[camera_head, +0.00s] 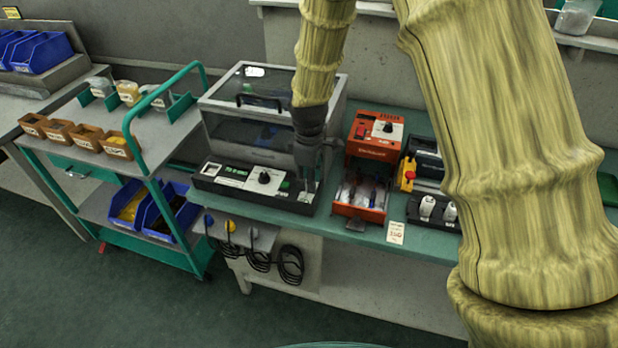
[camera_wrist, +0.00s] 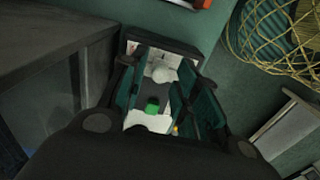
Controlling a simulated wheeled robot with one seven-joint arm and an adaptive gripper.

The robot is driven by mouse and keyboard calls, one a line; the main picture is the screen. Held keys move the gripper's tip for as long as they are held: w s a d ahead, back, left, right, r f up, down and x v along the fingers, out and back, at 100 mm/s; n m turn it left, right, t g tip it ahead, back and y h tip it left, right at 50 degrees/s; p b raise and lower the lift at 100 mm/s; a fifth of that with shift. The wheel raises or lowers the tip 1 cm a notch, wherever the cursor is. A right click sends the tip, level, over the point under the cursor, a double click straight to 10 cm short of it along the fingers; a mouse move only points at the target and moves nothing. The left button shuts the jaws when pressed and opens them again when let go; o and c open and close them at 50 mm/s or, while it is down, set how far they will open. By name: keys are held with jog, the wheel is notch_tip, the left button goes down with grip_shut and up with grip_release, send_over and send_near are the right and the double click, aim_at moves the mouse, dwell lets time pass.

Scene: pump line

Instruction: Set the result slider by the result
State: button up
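The tester (camera_head: 255,197), a dark box with a clear lid, stands on the bench in the head view. Its front panel has a pale label, a dark knob (camera_head: 264,177) and a pale plate (camera_head: 306,197) at the right end. My gripper (camera_head: 309,184) points down over that right end. In the wrist view my gripper (camera_wrist: 166,75) has its two fingers apart, with a small pale rounded piece (camera_wrist: 161,73) and a green piece (camera_wrist: 152,105) showing between them. I cannot tell which piece is the result slider, its setting, or whether the fingers touch it.
An orange device (camera_head: 362,195) stands just right of the tester, with a black unit (camera_head: 432,212) beyond it. A trolley (camera_head: 150,155) with bins is on the left. Cables (camera_head: 275,260) hang below the bench edge. The lid (camera_head: 262,95) rises close behind my gripper.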

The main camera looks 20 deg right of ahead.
aim_at(306, 196)
grip_shut()
jog(key=shift+s+a+p, duration=0.25)
jog(key=shift+s+a, duration=0.1)
jog(key=shift+s, duration=0.2)
jog(key=shift+s+a+p, duration=0.2)
jog(key=shift+s+a, duration=0.1)
jog(key=shift+s, duration=0.2)
jog(key=shift+f, duration=0.1)
jog(key=shift+o, duration=1.8)
grip_release()
jog(key=shift+a, duration=0.1)
jog(key=shift+r, duration=0.2)
jog(key=shift+r, duration=0.25)
notch_tip(306, 196, up, 11)
jog(key=shift+r, duration=0.15)
